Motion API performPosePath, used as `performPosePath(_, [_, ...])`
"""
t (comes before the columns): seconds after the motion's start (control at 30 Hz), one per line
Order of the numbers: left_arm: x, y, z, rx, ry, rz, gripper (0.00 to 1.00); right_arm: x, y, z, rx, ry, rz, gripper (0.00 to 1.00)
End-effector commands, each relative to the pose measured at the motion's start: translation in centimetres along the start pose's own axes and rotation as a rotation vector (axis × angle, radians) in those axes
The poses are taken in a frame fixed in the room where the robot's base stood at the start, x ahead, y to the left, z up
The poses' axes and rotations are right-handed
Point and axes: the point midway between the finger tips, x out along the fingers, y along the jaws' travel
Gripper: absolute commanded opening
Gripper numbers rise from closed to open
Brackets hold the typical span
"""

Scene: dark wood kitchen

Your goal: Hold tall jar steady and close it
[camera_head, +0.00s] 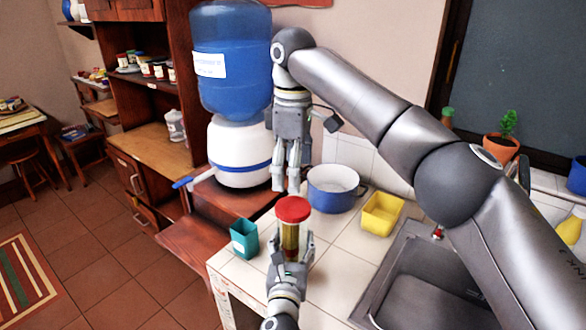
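The tall jar (290,240) stands upright on the white tiled counter, with yellowish contents and a red lid (293,209) on its top. I cannot tell whether the lid is fully seated. My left gripper (290,250) comes from the front with its fingers on both sides of the jar body, and looks shut on it. My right gripper (286,186) points down above and a little behind the lid, apart from it and empty. Its fingers look close together, but their opening is unclear from this angle.
A teal cup (244,238) stands left of the jar. A blue pot (333,189) and a yellow container (381,214) are behind right. The sink (430,280) is at right. A water dispenser (238,150) stands behind left. The counter's left edge is close to the teal cup.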

Motion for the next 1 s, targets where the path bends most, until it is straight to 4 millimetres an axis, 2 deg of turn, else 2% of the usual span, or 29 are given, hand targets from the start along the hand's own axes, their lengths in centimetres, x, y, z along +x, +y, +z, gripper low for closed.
performPosePath(0.27, [0.0,0.0,0.0,0.001,0.000,0.000,0.00,0.6,0.0,0.0,0.000,0.000,0.001,0.86])
performPosePath(0.7, [0.0,0.0,0.0,0.000,0.000,0.000,0.00,6.7,0.0,0.0,0.002,0.000,0.001,0.86])
performPosePath(1.0, [0.0,0.0,0.0,0.000,0.000,0.000,0.00,8.1,0.0,0.0,0.002,0.001,0.001,0.86])
